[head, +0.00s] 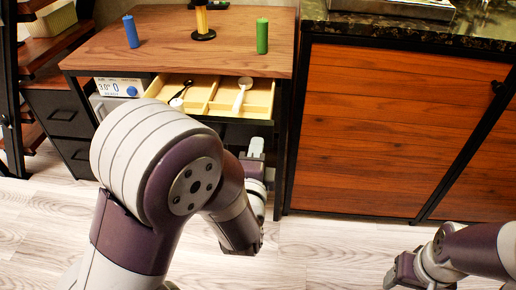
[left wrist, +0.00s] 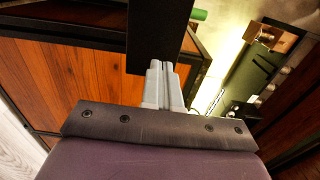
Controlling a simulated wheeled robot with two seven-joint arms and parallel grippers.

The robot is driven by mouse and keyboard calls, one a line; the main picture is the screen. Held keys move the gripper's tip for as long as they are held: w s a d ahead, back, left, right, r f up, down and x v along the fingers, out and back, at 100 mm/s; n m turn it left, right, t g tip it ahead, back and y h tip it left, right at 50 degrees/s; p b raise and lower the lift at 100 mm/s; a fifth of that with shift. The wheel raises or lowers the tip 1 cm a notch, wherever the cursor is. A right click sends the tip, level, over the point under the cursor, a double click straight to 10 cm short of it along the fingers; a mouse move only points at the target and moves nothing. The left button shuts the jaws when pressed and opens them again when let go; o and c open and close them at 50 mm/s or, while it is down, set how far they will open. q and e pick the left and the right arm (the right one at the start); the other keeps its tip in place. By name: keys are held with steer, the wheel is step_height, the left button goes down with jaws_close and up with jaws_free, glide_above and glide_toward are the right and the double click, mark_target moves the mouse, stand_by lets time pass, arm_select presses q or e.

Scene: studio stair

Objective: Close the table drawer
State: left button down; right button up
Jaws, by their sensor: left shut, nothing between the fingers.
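The wooden table (head: 190,50) stands ahead. Its drawer (head: 222,101) is pulled out, showing a pale wooden inside with a dark spoon (head: 183,90) and a light spoon (head: 241,92) in it. My left gripper (head: 256,146) is shut and empty, at the drawer's front on the right side. In the left wrist view, the shut fingers (left wrist: 165,68) point at a dark panel, likely the drawer front; I cannot tell whether they touch it. My left arm hides the drawer's lower left part. My right gripper (head: 392,278) is low at the right, its jaws unclear.
A blue cylinder (head: 131,31), a green cylinder (head: 262,36) and a yellow and black stand (head: 202,22) are on the tabletop. A wood-fronted cabinet (head: 385,130) stands close on the right. A dark drawer unit (head: 62,118) is at the left. The floor between is clear.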

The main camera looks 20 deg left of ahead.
mark_target(267, 100)
arm_select(q)
steer(key=shift+x, duration=1.15)
steer(key=shift+w, duration=0.1)
steer(key=p+x, duration=0.2)
steer(key=x, duration=1.9)
steer(key=shift+w+d+p, duration=0.1)
steer(key=shift+w+p, duration=0.1)
steer(key=shift+p, duration=0.1)
